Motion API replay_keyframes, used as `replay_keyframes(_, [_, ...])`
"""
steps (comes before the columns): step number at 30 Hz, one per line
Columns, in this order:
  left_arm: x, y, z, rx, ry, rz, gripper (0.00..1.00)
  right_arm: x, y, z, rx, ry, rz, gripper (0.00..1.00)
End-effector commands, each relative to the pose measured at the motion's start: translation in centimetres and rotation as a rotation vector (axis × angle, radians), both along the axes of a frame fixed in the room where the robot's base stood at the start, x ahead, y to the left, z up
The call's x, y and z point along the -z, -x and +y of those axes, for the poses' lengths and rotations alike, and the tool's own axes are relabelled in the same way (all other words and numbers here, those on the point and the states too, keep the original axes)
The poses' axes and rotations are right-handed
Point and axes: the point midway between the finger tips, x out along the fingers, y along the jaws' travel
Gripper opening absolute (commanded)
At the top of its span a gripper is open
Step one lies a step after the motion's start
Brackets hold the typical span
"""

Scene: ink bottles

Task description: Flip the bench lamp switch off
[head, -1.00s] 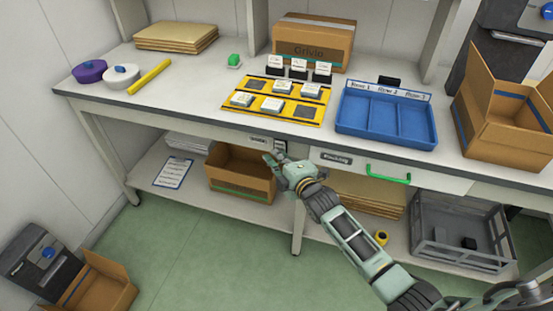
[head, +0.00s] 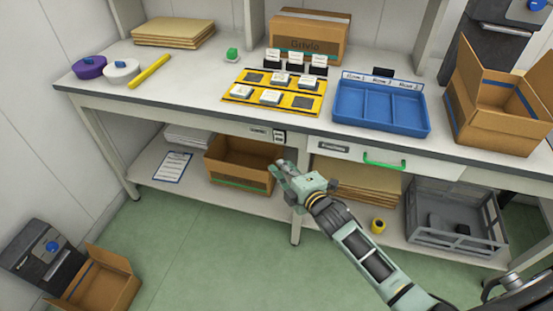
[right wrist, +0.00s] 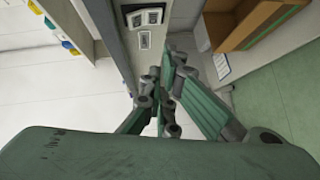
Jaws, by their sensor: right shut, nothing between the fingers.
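The bench lamp switch (head: 279,136) is a small dark-framed plate on the bench's front panel, just right of a small label plate (head: 258,131). In the right wrist view the switch (right wrist: 144,40) shows as a small pale plate with a rocker; which way it is set is too small to tell. My right gripper (head: 282,166) is shut and empty, a little below the switch in the head view and apart from it. Its fingers (right wrist: 162,98) converge in the right wrist view, with the switch beyond them. My left gripper is not in view.
A cardboard box (head: 238,165) sits on the lower shelf just left of my right gripper. A drawer with a green handle (head: 384,163) is to the right. A grey crate (head: 455,240) stands on the lower shelf.

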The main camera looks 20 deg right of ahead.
Motion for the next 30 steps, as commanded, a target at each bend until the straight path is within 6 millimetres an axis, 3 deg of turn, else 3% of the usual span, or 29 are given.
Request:
replay_keyframes(3, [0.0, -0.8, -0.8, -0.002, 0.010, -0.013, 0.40, 0.1, 2.0, -0.3, -0.001, -0.001, 0.002, 0.00])
replay_keyframes(9, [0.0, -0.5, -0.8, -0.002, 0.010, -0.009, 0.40, 0.0, 3.7, -0.7, 0.000, 0.000, 0.001, 0.00])
replay_keyframes(27, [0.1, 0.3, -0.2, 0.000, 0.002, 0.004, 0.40, 0.0, 3.9, -0.7, 0.000, -0.001, 0.001, 0.00])
replay_keyframes(30, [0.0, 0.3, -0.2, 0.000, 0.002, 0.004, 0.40, 1.2, 4.2, -0.9, 0.010, -0.017, 0.028, 0.00])
